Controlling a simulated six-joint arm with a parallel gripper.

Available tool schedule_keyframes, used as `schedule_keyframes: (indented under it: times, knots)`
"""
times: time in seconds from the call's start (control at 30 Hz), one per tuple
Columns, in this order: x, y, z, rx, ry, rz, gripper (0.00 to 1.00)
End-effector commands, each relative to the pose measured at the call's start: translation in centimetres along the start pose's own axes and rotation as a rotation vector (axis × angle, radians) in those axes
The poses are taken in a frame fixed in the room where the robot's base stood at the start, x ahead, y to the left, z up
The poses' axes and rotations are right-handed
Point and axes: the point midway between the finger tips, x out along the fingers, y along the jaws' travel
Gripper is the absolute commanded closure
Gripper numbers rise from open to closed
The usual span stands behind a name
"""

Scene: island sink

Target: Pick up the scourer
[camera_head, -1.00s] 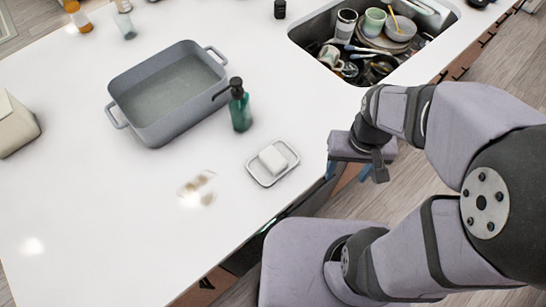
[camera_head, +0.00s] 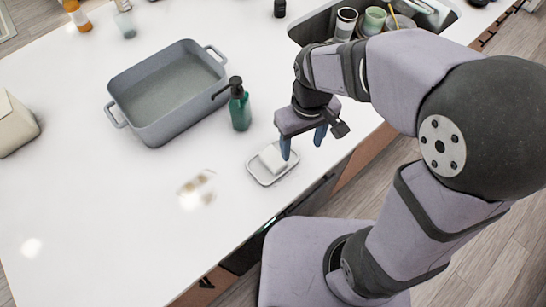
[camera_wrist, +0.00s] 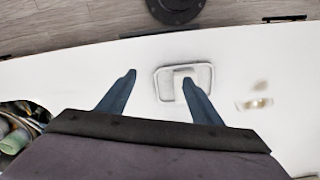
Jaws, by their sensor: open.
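The scourer appears to be the white block (camera_head: 272,158) lying on a small white rimmed dish (camera_head: 263,182) near the counter's front edge. The dish also shows in the wrist view (camera_wrist: 161,86), with the block (camera_wrist: 181,80) partly hidden behind a finger. My gripper (camera_head: 303,146) is open and empty, with its blue fingers pointing down above the counter. In the head view one finger overlaps the dish's right side and the other is to its right. In the wrist view the dish lies between the fingertips and under the right one.
A green pump bottle (camera_head: 240,108) stands just behind the dish, beside a grey roasting pan (camera_head: 165,125). The sink (camera_head: 310,31) with dishes is at the back, partly hidden by my arm. The counter to the left is mostly clear.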

Motion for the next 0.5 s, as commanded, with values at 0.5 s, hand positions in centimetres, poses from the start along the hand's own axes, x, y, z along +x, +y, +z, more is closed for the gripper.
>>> schedule_keyframes:
  times: [0.5]
  knots:
    - [-0.3, -6.0, -3.9, -0.272, -0.004, -0.001, 0.41]
